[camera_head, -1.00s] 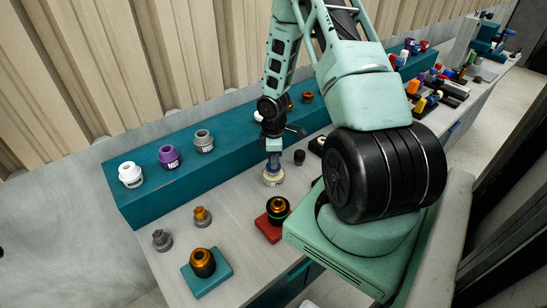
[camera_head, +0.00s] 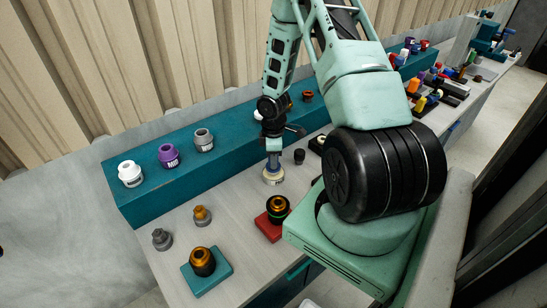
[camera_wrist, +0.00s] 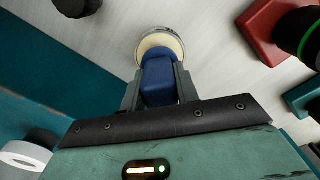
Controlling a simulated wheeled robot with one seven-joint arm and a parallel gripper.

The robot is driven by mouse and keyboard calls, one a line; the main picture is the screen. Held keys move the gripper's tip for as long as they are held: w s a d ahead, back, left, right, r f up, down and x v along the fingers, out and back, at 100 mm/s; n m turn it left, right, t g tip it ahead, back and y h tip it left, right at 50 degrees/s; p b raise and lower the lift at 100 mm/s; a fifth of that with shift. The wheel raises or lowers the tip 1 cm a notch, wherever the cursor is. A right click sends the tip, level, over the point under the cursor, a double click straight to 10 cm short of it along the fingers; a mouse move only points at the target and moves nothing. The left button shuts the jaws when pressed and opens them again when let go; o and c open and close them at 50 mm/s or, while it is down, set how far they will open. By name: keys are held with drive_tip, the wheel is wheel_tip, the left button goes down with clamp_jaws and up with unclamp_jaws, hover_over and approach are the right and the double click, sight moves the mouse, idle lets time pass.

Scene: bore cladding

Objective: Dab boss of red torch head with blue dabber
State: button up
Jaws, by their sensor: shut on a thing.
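My gripper (camera_head: 273,150) points down over the bench and is shut on the blue dabber (camera_wrist: 158,80), seen between the fingers in the wrist view. The dabber's lower end is at a round cream dish with a metal rim (camera_wrist: 161,42), which also shows in the head view (camera_head: 273,178). I cannot tell whether the dabber touches the dish. A black torch head with a gold top and green ring (camera_head: 278,207) stands on a red block (camera_head: 268,230), in front of the gripper. The red block also shows in the wrist view (camera_wrist: 256,38).
A teal block (camera_head: 218,275) bears another dark, gold-topped head (camera_head: 202,261). Grey (camera_head: 162,239) and orange-grey (camera_head: 202,215) fittings stand nearby. A teal ledge (camera_head: 235,160) with white, purple and grey pieces runs behind. A small black cylinder (camera_head: 299,156) is close right of the gripper.

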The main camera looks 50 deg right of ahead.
drive_tip(key=shift+f, duration=0.4)
idle(1.2)
wheel_tip(320, 180, up, 7)
drive_tip(key=p, duration=0.6)
drive_tip(key=shift+r, duration=0.1)
idle(0.9)
